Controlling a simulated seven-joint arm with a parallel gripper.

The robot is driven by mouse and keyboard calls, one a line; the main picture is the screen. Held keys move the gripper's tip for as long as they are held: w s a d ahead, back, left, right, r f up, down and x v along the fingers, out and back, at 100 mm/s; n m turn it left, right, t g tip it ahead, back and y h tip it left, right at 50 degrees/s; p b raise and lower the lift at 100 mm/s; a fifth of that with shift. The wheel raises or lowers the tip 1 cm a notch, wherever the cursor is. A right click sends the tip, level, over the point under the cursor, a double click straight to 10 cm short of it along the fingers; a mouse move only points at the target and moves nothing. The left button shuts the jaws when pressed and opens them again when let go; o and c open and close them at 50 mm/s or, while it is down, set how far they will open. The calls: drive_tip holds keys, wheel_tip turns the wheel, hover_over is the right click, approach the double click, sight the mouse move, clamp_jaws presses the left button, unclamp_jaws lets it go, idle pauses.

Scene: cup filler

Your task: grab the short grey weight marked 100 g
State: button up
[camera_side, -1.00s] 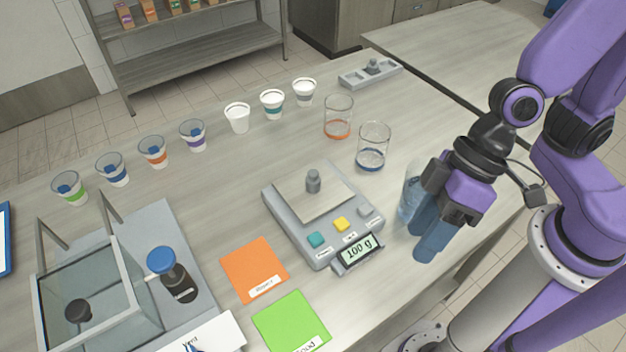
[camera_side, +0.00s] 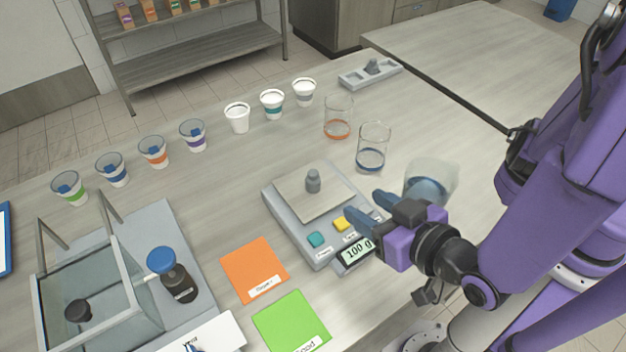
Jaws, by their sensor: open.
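A short grey weight (camera_side: 313,183) with a knob top stands upright on the steel pan of the scale (camera_side: 283,232). Any marking on it is too small to read. The scale's display (camera_side: 357,251) shows 100 and is partly covered by my gripper. My gripper (camera_side: 362,207) is open and empty, with its blue fingers pointing left over the scale's right front side. It is to the right of the weight and nearer the camera, apart from it.
A grey holder (camera_side: 352,80) with another grey weight (camera_side: 374,66) stands at the back. A clear container (camera_side: 440,172) stands beside my gripper. Orange (camera_side: 252,265) and green (camera_side: 288,318) cards lie in front.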

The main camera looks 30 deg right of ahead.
approach(315, 175)
drive_tip(key=x, duration=0.4)
drive_tip(key=shift+w+d+f, duration=0.1)
drive_tip(key=shift+w+d, duration=0.05)
drive_tip(key=shift+x, duration=3.2)
clamp_jaws()
